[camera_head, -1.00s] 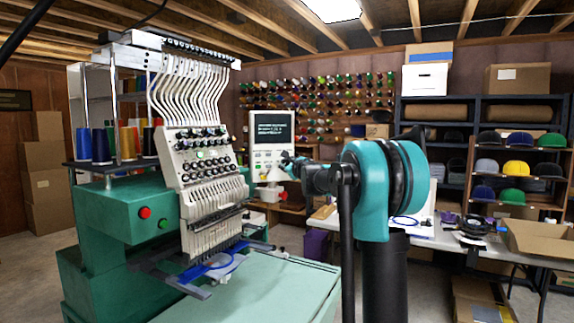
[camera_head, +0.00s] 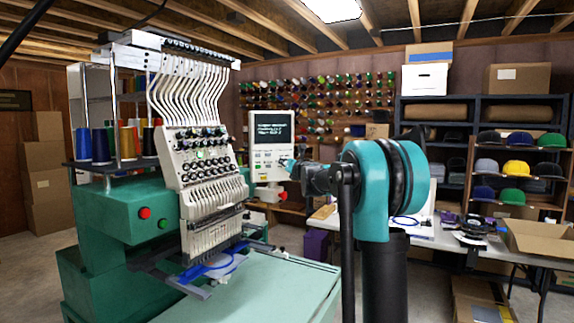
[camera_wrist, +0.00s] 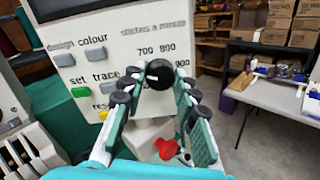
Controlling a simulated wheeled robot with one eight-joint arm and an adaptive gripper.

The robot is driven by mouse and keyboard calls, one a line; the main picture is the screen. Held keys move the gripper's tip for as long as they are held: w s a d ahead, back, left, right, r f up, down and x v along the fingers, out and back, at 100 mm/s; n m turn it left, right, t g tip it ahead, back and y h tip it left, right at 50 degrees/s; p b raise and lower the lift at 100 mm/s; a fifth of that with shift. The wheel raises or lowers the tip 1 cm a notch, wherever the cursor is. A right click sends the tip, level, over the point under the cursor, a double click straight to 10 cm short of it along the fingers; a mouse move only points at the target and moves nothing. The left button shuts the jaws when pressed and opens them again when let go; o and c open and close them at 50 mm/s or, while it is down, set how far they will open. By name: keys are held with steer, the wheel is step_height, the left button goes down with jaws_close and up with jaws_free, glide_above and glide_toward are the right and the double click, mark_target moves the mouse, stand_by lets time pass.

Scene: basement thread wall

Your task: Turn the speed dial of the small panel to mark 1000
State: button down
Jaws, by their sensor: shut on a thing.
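The small panel (camera_head: 271,143) stands beside the embroidery machine, with a dark screen above its keys. In the wrist view its white face (camera_wrist: 105,45) carries "stitches a minute" and the marks 700 and 800 above the black speed dial (camera_wrist: 159,73). A short white pointer line on the dial points roughly left in this view. My gripper (camera_wrist: 160,84) has its fingers on both sides of the dial and is shut on it. The mark 1000 is not readable; the fingers cover part of the scale. In the head view my gripper (camera_head: 291,166) is small at the panel's right edge.
A red knob (camera_wrist: 167,148) sits just below the dial, close to the right finger. Grey keys (camera_wrist: 95,55) and a green key (camera_wrist: 71,118) lie left of the fingers. A white table (camera_wrist: 270,108) stands to the right. The embroidery machine (camera_head: 205,185) is left of the panel.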

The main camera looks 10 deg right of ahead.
steer(key=n, duration=3.1)
steer(key=shift+r+n, duration=0.1)
steer(key=shift+n, duration=0.2)
stand_by(0.5)
steer(key=shift+a, duration=0.1)
stand_by(0.5)
steer(key=c, duration=1.3)
jaws_free()
steer(key=shift+a, duration=0.1)
steer(key=shift+o, duration=0.7)
steer(key=shift+d, duration=0.2)
